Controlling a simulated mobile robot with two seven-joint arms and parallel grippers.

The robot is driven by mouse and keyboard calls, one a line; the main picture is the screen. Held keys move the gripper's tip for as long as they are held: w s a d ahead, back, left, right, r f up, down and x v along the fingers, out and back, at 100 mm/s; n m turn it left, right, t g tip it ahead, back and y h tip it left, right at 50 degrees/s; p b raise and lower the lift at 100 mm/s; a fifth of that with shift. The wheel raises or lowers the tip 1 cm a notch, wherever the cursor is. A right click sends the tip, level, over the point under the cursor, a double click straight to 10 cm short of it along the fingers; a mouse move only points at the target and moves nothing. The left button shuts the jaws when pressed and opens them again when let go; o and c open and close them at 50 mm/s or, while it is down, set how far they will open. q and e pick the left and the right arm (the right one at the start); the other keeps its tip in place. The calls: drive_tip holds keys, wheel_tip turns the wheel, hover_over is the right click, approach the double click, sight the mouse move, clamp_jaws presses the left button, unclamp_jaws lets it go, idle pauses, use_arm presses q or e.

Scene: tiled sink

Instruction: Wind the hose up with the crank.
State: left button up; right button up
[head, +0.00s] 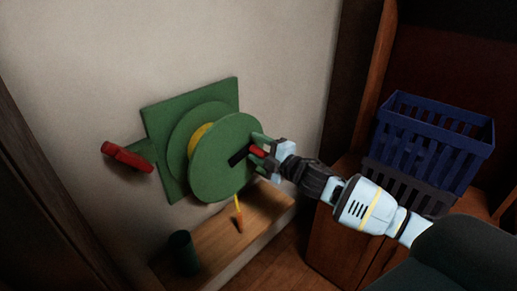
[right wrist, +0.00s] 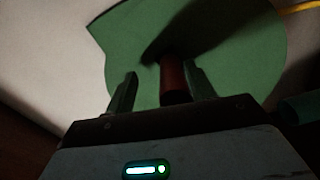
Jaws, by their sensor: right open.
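A green hose reel (head: 225,165) is mounted on a green plate (head: 155,125) on the wall. Yellow hose (head: 197,137) shows between its discs, and a short hose end (head: 238,210) hangs below. A black crank arm (head: 238,157) on the front disc carries a red handle (head: 257,152). My right gripper (head: 262,148) is open at this handle. In the right wrist view the red handle (right wrist: 173,80) stands between the two fingers of my right gripper (right wrist: 161,90), nearer the right one, with a gap on the left. My left gripper is not in view.
A red piece (head: 127,157) on a green bracket sticks out left of the reel. A dark green cup (head: 183,253) stands on the wooden ledge (head: 215,247) below. Blue (head: 435,140) and dark (head: 400,188) crates are stacked on a wooden cabinet (head: 338,235) at right.

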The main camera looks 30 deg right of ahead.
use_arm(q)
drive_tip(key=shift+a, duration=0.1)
use_arm(e)
drive_tip(key=shift+s+d, duration=0.15)
drive_tip(key=shift+s, duration=0.3)
drive_tip(key=shift+p+v, duration=0.6)
drive_tip(key=shift+v, duration=0.8)
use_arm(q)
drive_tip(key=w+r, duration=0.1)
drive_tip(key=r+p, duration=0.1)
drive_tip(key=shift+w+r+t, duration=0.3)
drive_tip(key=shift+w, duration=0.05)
use_arm(e)
drive_tip(key=v, duration=0.4)
drive_tip(key=shift+s, duration=0.15)
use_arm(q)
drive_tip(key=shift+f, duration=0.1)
use_arm(e)
drive_tip(key=shift+f, duration=0.15)
